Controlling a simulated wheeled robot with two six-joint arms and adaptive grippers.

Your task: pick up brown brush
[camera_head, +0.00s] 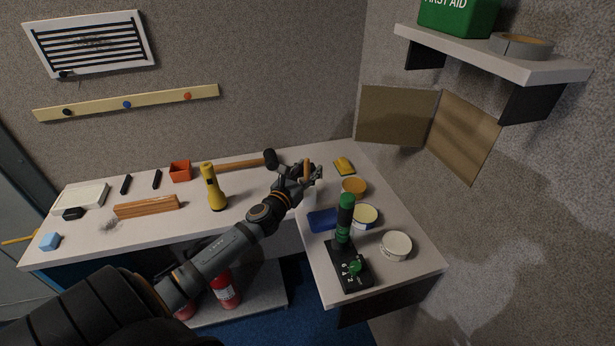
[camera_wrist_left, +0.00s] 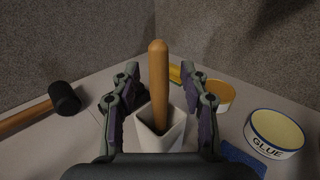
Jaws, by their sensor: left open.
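The brown brush shows as a light-brown, round-tipped wooden handle (camera_wrist_left: 158,80) standing upright in a white, square-mouthed holder (camera_wrist_left: 148,138). Its lower end is hidden inside the holder. In the head view the handle (camera_head: 306,168) shows at my left gripper (camera_head: 309,176), near the corner of the bench. In the left wrist view the two fingers of my left gripper (camera_wrist_left: 160,88) are open, one on each side of the handle, with gaps visible on both sides. My right gripper is not in view.
A black-headed mallet (camera_head: 269,158) lies left of the gripper and a yellow flashlight (camera_head: 212,188) stands nearer. To the right are a yellow object (camera_head: 344,166), an orange-topped tub (camera_head: 354,186), a glue tin (camera_wrist_left: 274,133), a blue item (camera_head: 322,221) and a green-handled lever (camera_head: 345,222).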

